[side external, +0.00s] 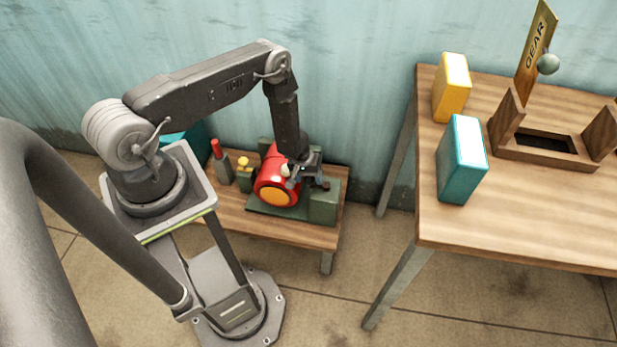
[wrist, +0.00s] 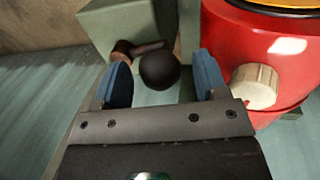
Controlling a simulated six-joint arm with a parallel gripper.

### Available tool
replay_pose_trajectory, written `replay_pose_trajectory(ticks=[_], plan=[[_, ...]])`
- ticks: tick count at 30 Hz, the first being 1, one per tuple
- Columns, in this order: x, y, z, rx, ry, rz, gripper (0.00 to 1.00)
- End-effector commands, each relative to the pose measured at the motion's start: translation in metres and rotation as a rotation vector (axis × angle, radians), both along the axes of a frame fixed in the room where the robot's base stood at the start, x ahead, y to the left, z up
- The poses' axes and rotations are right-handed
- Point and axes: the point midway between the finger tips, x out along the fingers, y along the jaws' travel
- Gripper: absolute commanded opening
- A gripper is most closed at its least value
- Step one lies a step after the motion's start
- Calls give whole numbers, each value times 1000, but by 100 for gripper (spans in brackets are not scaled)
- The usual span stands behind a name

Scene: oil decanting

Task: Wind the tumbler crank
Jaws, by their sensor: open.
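The red tumbler drum (side external: 268,178) with an orange round end sits on a green base on the low bench. In the wrist view the drum (wrist: 235,50) is at the right, with a pale wooden plug (wrist: 254,86) on its side. The crank's dark arm (wrist: 145,47) runs from a brown hub beside a green block to a black ball knob (wrist: 160,71). My gripper (wrist: 161,78) is open, its blue fingertips on either side of the knob, with visible gaps. In the side view my gripper (side external: 307,172) is just right of the drum and partly hides the crank.
The low bench (side external: 290,233) also carries a red-topped bottle (side external: 219,160), a small yellow-topped item (side external: 244,172) and a teal object at the left.

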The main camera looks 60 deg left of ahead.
Motion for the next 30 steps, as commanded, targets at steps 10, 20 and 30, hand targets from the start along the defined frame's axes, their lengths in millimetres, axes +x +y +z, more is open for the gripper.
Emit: replay_pose_trajectory(ticks=[10,20,30], plan=[[0,0,-1,0,0,1,60],[0,0,-1,0,0,1,28],[0,0,-1,0,0,1,0]])
